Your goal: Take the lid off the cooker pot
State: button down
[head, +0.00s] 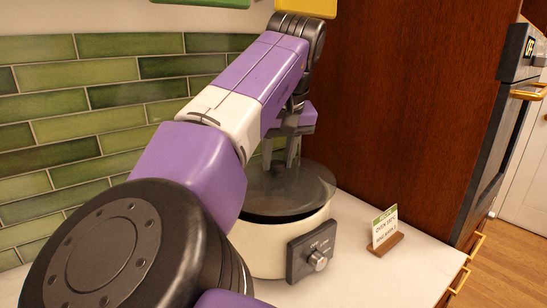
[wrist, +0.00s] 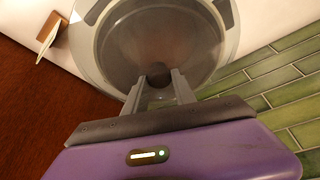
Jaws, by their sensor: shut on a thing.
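The cooker pot (head: 262,248) is a round, cream-white body with a dark control panel and knob (head: 318,260) on its front. Its dark, see-through lid (head: 300,195) lies over the pot's mouth. A dark band shows between lid and pot rim at the front; I cannot tell whether the lid is slightly raised. My gripper (head: 280,158) reaches down over the lid from above. In the wrist view, the fingers (wrist: 158,80) are shut on the lid's round dark handle (wrist: 158,72), with the lid (wrist: 160,35) spread out beyond them. The pot's pale rim (wrist: 85,45) shows around it.
A small sign (head: 385,228) on a wooden stand is right of the pot on the white counter (head: 365,275). A green tiled wall (head: 70,110) is behind at left, a brown wood panel (head: 410,90) behind at right. The counter's front right is clear.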

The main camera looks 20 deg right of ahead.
jog(key=b, duration=0.2)
send_near(295, 207)
jog(key=x, duration=0.4)
jog(key=shift+w+f, duration=0.1)
jog(key=shift+f, duration=0.3)
